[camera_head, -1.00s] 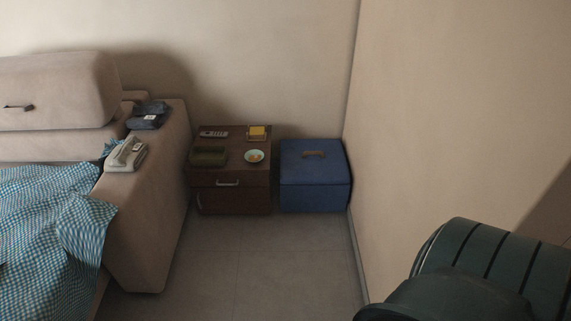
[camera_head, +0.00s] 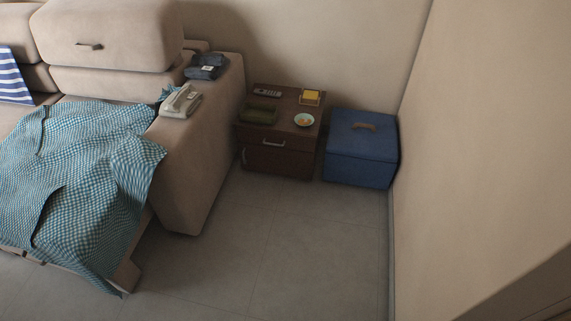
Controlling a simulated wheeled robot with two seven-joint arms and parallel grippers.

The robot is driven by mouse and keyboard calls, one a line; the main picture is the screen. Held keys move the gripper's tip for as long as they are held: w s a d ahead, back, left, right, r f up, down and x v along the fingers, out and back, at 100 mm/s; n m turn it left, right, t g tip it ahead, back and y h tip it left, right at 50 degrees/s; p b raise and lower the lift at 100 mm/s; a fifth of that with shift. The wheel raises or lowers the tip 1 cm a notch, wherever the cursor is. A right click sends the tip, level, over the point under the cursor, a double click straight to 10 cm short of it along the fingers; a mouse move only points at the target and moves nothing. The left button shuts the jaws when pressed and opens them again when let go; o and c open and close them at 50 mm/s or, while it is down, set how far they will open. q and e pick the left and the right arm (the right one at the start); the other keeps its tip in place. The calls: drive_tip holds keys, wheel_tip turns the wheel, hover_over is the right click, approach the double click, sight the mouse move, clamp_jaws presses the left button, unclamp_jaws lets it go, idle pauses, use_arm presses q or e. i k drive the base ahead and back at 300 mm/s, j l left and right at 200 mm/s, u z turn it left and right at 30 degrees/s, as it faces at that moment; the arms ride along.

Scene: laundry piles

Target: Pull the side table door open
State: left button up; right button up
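The side table (camera_head: 312,146) is a dark brown wooden cabinet against the back wall, between the sofa arm and a blue box. Its front has a drawer with a silver bar handle (camera_head: 274,143) at the top. Below it is the door (camera_head: 277,161), which looks shut, with a small handle (camera_head: 244,156) at its left edge. A remote, a dark green tray, a yellow item and a light bowl rest on the table top. Neither of my grippers is in view.
A blue lidded box (camera_head: 361,150) stands right of the side table, near the right wall. The beige sofa (camera_head: 200,170) is on the left, with a checked blue cloth (camera_head: 85,180) hanging over its front. The tiled floor (camera_head: 290,245) before the side table is clear.

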sight(276, 161)
drive_tip(key=i+l+u, duration=0.4)
drive_tip(key=i+l, duration=0.4)
drive_tip(key=i, duration=0.15)
drive_tip(key=i+l+u, duration=0.35)
drive_tip(key=i+l, duration=0.5)
drive_tip(key=l, duration=0.2)
